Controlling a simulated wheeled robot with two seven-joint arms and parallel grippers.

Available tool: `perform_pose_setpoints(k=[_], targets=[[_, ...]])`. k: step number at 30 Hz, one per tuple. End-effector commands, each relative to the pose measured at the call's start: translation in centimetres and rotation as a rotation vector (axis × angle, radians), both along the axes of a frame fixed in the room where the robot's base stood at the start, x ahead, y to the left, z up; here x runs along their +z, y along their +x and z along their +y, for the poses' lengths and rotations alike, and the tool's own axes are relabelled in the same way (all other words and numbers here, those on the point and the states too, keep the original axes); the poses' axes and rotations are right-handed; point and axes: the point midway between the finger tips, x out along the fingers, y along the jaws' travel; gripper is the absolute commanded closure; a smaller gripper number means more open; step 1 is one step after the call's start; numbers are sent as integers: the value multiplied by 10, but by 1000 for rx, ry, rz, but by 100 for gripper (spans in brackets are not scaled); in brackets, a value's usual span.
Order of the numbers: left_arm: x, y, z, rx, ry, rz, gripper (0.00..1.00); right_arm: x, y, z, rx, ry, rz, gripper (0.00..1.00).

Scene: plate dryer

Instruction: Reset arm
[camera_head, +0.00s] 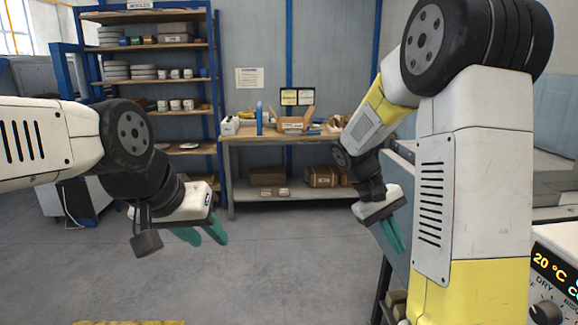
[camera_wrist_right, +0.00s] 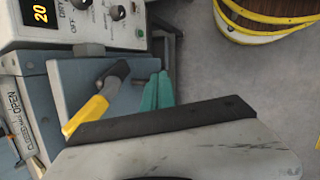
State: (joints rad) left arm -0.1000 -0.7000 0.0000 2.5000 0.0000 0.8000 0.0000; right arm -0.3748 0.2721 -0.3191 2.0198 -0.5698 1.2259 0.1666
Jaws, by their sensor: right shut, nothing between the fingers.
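My left gripper (camera_head: 205,238) hangs in the air at the left of the head view. Its two teal fingers are apart, with nothing between them. My right gripper (camera_head: 396,248) hangs in the air right of the middle, pointing down. Its teal fingers also show in the right wrist view (camera_wrist_right: 158,92); they are together and hold nothing. My right arm rises at the right of the head view and bends down to this gripper. Neither gripper appears to touch anything.
A machine with a "20 °C" display (camera_head: 556,268) and DRY dial stands at the lower right. A workbench (camera_head: 250,137) and a shelf rack (camera_head: 214,95) stand behind. The middle floor is clear.

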Motion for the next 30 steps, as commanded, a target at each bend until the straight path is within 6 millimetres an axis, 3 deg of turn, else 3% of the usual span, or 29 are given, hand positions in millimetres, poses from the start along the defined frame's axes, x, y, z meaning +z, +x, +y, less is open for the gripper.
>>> perform_pose_setpoints(k=[9,18,24,30], targets=[[0,0,0,0,0,0,64,54,-60,53,-43,415,-339,100],[0,0,0,0,0,0,64,99,-108,96,-46,644,-670,100],[0,0,0,0,0,0,64,110,-122,108,-43,693,-778,100],[0,0,0,0,0,0,64,111,-124,110,-42,699,-789,100]])
